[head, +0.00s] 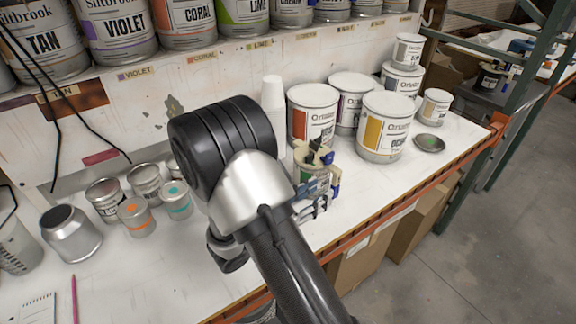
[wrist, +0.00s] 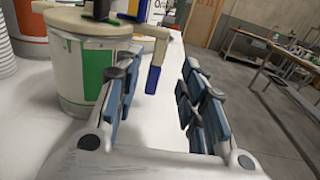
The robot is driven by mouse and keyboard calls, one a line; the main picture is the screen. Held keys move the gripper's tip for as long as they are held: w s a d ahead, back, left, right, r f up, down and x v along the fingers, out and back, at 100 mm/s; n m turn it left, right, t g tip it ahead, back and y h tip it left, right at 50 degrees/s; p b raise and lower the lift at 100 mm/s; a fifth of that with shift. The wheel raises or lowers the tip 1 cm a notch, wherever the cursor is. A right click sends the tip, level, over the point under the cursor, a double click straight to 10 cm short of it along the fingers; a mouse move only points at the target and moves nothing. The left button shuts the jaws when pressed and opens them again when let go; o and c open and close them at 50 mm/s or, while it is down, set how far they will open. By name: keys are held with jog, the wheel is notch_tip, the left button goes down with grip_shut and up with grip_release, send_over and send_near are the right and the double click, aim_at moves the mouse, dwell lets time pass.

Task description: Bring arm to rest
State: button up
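My gripper (wrist: 152,95) is open over the white bench, its blue-padded fingers spread apart with nothing between the tips. In the head view my dark arm crosses the middle, and the gripper (head: 318,200) shows only partly beyond it. A can with a green label (wrist: 98,72) stands just left of the left finger in the wrist view, close to it; whether they touch I cannot tell.
Large paint cans, such as the ochre one (head: 385,128), stand behind my gripper. A stack of white cups (head: 273,105) is beside them. Small cans (head: 138,217) and a grey bottle (head: 70,234) stand at left. The bench's orange front edge (head: 440,178) is at right, with open floor beyond.

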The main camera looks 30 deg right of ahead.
jog(key=s+a+r+m+g+y, duration=0.2)
jog(key=s+r+m+g+y, duration=0.15)
jog(key=s+m, duration=0.35)
jog(key=s+a+r+m+g+y, duration=0.1)
jog(key=s+r+m+g+y, duration=0.2)
jog(key=s+m+y, duration=0.45)
jog(key=s+a+r+m+t+y, duration=0.2)
jog(key=a+t+y, duration=0.1)
jog(key=a, duration=0.5)
jog(key=s+a+r+m+t+y, duration=0.2)
jog(key=a+t, duration=0.3)
jog(key=a, duration=0.3)
jog(key=shift+r+m+y, duration=0.5)
jog(key=shift+m+y, duration=0.25)
jog(key=shift+y, duration=0.15)
